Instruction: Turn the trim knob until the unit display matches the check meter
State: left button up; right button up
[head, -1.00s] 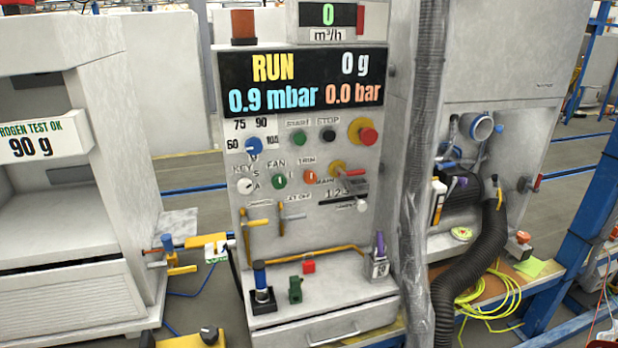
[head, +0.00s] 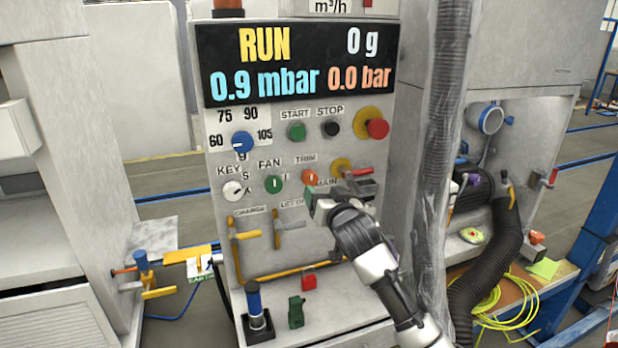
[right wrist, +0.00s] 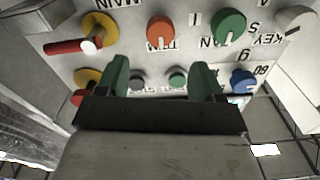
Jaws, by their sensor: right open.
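The orange trim knob (head: 310,177) is on the grey panel below the TRIM label, and it shows at the top of the right wrist view (right wrist: 159,30). The unit display (head: 297,64) reads RUN, 0 g, 0.9 mbar and 0.0 bar. I cannot tell which instrument is the check meter. My right gripper (head: 318,200) is just below the trim knob in the head view. In the right wrist view its two green fingers (right wrist: 162,75) are apart with nothing between them, and the knob lies beyond their tips. My left gripper is out of view.
The green fan knob (head: 273,184) is left of the trim knob. A black hose (head: 492,250) hangs at right.

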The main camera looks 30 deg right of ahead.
aim_at(312, 179)
jog(key=p+x, duration=0.1)
jog(key=x, duration=0.7)
jog(key=shift+a, duration=0.1)
jog(key=shift+x, duration=0.9)
jog(key=shift+f, duration=0.1)
jog(key=c, duration=0.9)
